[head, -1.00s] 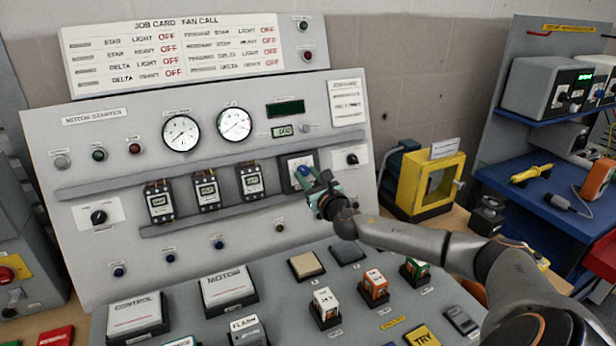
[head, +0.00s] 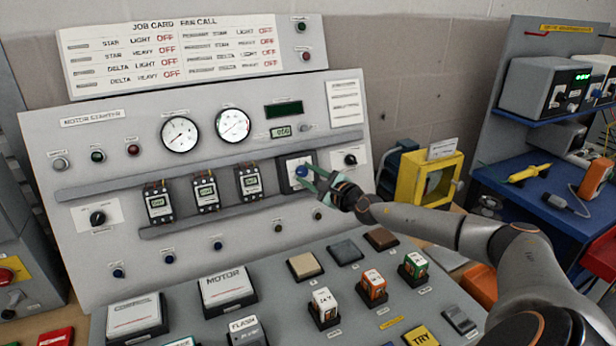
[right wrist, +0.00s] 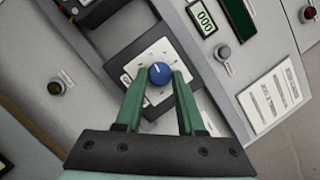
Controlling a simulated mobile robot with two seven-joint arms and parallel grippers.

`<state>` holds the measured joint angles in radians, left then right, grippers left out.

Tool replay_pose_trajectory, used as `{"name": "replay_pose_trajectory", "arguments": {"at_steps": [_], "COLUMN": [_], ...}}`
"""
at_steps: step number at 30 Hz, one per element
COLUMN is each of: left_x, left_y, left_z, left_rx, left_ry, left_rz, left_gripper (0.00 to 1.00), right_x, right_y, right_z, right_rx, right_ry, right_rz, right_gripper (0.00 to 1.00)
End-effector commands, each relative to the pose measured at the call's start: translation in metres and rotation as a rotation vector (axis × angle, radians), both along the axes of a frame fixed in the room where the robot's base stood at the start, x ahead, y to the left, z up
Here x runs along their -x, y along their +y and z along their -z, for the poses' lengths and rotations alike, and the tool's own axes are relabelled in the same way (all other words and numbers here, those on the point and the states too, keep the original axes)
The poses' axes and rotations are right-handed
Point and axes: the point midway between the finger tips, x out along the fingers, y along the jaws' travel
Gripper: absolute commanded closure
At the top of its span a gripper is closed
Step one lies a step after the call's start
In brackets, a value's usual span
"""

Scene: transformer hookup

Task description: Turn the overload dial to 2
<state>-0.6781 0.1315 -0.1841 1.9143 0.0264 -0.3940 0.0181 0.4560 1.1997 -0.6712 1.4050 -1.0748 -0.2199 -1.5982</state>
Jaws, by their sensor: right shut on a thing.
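The overload dial is a small blue knob (head: 302,171) on a white square plate with a dark frame, on the upright grey panel right of the contactors. In the right wrist view the blue knob (right wrist: 160,73) shows a light pointer line, and its plate (right wrist: 143,66) has small marks too blurred to read. My right gripper (head: 311,176) has its green fingers at the knob. In the right wrist view the fingertips (right wrist: 161,76) lie on both sides of the knob, shut on it. My left gripper is not in view.
Contactors (head: 205,194) sit left of the dial on the panel. A dark selector switch (head: 350,160) is just right of it. Below is a sloped desk with relay blocks (head: 372,287) and pads. A yellow frame (head: 426,181) stands to the right.

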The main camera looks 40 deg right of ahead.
Motion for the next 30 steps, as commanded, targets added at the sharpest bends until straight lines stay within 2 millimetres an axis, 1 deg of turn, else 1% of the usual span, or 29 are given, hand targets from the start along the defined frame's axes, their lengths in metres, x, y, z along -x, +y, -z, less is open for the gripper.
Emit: {"name": "replay_pose_trajectory", "arguments": {"at_steps": [6,15,21,30], "left_x": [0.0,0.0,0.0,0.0], "left_y": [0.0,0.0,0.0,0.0], "left_z": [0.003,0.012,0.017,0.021], "left_rx": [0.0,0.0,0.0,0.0], "left_ry": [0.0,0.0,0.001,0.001], "left_rz": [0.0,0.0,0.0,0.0], "left_gripper": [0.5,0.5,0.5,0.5], "right_x": [0.0,0.0,-0.001,-0.001], "right_y": [-0.003,-0.004,-0.004,-0.004], "right_z": [-0.002,-0.002,-0.003,-0.005], "right_rx": [0.188,0.41,0.511,0.585], "right_ry": [0.058,0.128,0.161,0.185], "right_rz": [-0.068,-0.154,-0.193,-0.223], "right_gripper": [1.0,1.0,1.0,1.0]}}
